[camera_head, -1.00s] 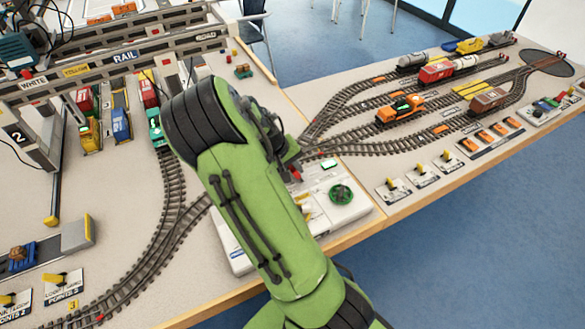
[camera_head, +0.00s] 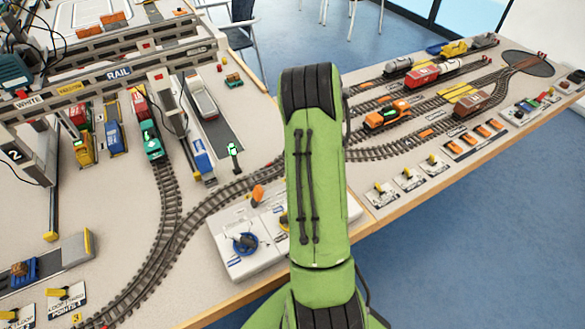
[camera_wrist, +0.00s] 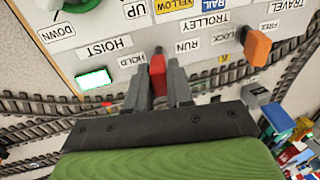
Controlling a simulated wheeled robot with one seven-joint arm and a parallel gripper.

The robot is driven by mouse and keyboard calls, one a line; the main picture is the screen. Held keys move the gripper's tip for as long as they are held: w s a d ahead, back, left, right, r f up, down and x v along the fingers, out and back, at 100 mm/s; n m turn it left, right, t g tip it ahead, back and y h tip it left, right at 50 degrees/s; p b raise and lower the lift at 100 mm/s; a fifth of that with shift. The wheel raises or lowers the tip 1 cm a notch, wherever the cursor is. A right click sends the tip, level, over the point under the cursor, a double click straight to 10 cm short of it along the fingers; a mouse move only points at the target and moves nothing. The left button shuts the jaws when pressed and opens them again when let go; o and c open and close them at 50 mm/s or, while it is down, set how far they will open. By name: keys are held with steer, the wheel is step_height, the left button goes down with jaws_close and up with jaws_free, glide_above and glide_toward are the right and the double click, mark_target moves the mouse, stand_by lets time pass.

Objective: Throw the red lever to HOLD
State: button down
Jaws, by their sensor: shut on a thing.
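In the wrist view my gripper (camera_wrist: 157,78) is shut on the red lever (camera_wrist: 157,73), with a finger on each side of its red handle. The lever's dark shaft shows beyond the handle. The HOLD label (camera_wrist: 132,60) is to the left of the lever and the RUN label (camera_wrist: 187,46) to its right; both read upside down. I cannot tell which label the lever is set to. In the head view my green arm hides the lever and gripper.
An orange lever (camera_wrist: 257,47) marked FREE and LOCK stands to the right in the wrist view. The pale control console (camera_head: 230,268) has a blue wheel (camera_head: 245,242).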

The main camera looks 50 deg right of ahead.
steer(key=shift+s+d+f+t+y+p, duration=0.15)
steer(key=shift+d+y+p, duration=0.2)
steer(key=shift+y+p, duration=0.3)
steer(key=shift+s+d+f+t+y+p, duration=0.15)
steer(key=shift+d+y+p, duration=0.2)
steer(key=shift+y+p, duration=0.25)
steer(key=shift+w, duration=0.1)
steer(key=c, duration=1.1)
jaws_free()
steer(key=shift+r, duration=0.15)
steer(key=p+v, duration=0.4)
steer(key=v, duration=1.1)
steer(key=shift+d+r+p, duration=0.2)
steer(key=shift+r+p, duration=0.05)
steer(key=shift+p, duration=0.05)
